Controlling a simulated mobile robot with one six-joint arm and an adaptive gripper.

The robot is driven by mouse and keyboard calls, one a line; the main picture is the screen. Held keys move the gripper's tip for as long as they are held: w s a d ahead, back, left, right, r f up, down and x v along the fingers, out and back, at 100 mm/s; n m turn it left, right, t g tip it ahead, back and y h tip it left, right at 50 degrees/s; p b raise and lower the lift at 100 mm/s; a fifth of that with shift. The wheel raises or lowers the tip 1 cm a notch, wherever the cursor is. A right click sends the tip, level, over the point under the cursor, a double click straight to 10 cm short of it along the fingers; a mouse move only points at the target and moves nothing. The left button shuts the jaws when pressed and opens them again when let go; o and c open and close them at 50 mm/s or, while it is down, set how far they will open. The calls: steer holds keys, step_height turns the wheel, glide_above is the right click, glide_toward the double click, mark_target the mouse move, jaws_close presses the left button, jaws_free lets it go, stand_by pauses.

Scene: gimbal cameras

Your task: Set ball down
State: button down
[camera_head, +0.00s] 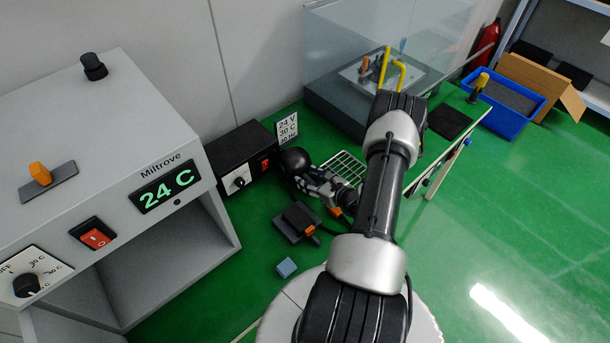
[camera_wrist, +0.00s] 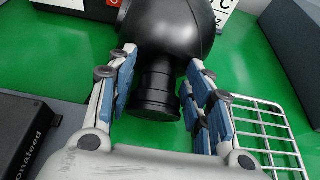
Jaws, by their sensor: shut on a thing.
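The ball (camera_head: 293,160) is black and glossy, with a stepped black neck on one side. It is in front of the black control box in the head view. In the wrist view the ball (camera_wrist: 178,28) fills the top middle, its neck pointing toward me. My gripper (camera_head: 308,180) is shut on the ball, its blue-padded fingers (camera_wrist: 158,95) on either side of the neck. I cannot tell whether the ball touches the green surface.
A white wire rack (camera_head: 345,167) is just right of my gripper. A black control box (camera_head: 243,160) and a label card (camera_head: 287,128) are behind. A small dark device (camera_head: 297,222) and a blue-grey block (camera_head: 286,267) are nearer. The grey Miltrove oven (camera_head: 120,140) is left.

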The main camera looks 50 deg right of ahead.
step_height(320, 180, up, 20)
steer(key=p, duration=0.4)
